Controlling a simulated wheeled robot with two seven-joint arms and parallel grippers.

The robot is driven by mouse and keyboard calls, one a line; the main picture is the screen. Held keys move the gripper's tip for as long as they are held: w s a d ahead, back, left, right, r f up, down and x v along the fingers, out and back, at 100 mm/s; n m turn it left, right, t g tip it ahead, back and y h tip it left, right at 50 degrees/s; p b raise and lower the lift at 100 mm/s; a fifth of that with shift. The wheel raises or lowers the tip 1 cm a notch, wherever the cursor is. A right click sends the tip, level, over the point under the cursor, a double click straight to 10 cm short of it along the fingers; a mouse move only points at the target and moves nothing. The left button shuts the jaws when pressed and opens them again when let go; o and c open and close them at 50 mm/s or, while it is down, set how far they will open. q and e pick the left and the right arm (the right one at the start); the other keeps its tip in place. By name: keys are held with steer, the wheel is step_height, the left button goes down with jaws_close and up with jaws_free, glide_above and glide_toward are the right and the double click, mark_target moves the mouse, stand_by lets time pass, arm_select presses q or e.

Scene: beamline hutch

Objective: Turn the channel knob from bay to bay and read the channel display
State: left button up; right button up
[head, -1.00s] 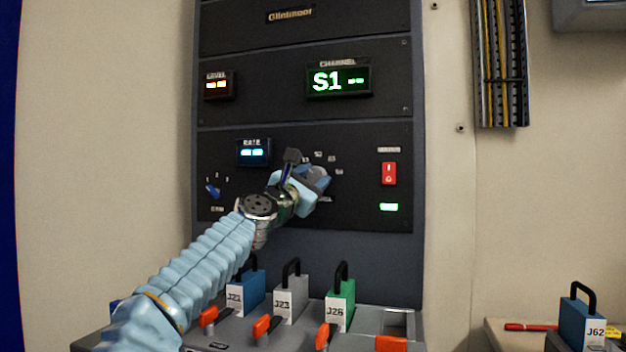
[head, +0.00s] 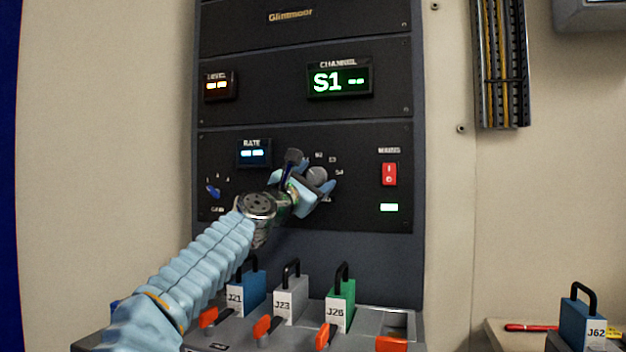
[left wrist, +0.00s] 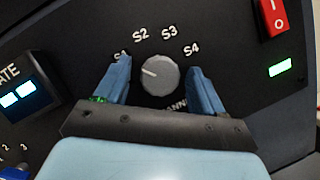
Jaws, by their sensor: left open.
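The grey round channel knob (head: 317,175) sits on the black lower panel; it also shows in the left wrist view (left wrist: 155,76). Its white mark points left, toward the S1 label, which a finger partly covers. Labels S2, S3 and S4 arc above and right of it. The channel display (head: 339,81) reads "S1 --" in green. My left gripper (head: 313,180) is open in front of the knob. In the left wrist view its blue fingers (left wrist: 158,70) stand either side of the knob, with visible gaps. My right gripper is not in view.
A red rocker switch (head: 389,174) and a lit green lamp (head: 389,207) are right of the knob. The rate display (head: 253,152) and a small blue knob (head: 213,192) are left. Tagged padlock-like blocks, including a green one (head: 341,302), stand on the ledge below.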

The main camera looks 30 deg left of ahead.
arm_select(q)
steer(key=b+v, duration=0.6)
steer(key=v, duration=0.8)
steer(key=shift+b, duration=0.3)
